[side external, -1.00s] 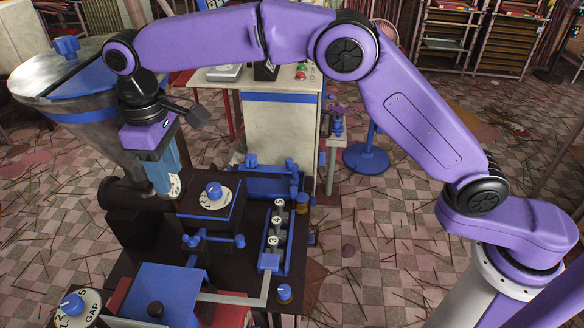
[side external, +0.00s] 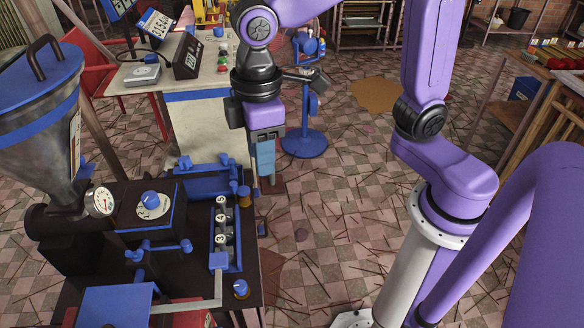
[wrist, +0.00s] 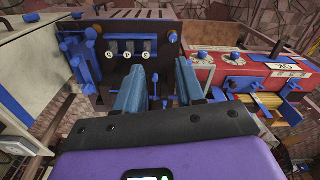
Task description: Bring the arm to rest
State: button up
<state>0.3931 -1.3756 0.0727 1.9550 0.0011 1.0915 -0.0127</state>
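My gripper (side external: 264,176) hangs from my purple arm in the side external view, its blue fingers pointing down. It is to the right of the extruder (side external: 60,235) and appears clear of it. The wrist view shows two blue fingers (wrist: 158,75) apart with nothing between them, so it is open and empty. The extruder carries a metal hopper (side external: 40,120) with a blue lid, a round gauge (side external: 101,202) and a blue-knobbed dial (side external: 154,205). The numbered row (side external: 220,225) on its right edge also shows in the wrist view (wrist: 130,52).
A pale control cabinet (side external: 205,125) and a blue round-based stand (side external: 304,142) stand behind my gripper. A red machine (wrist: 235,70) shows on the right in the wrist view. A wooden table (side external: 545,80) is at the right. The tiled floor between is littered with thin sticks.

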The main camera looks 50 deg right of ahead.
jog(key=s+d+f, duration=0.2)
jog(key=s+d, duration=0.4)
jog(key=d, duration=0.1)
jog(key=s+d+f+n, duration=0.1)
jog(key=s+d+f, duration=0.1)
jog(key=s+d, duration=0.5)
jog(key=shift+d+f, duration=0.25)
jog(key=shift+d, duration=0.2)
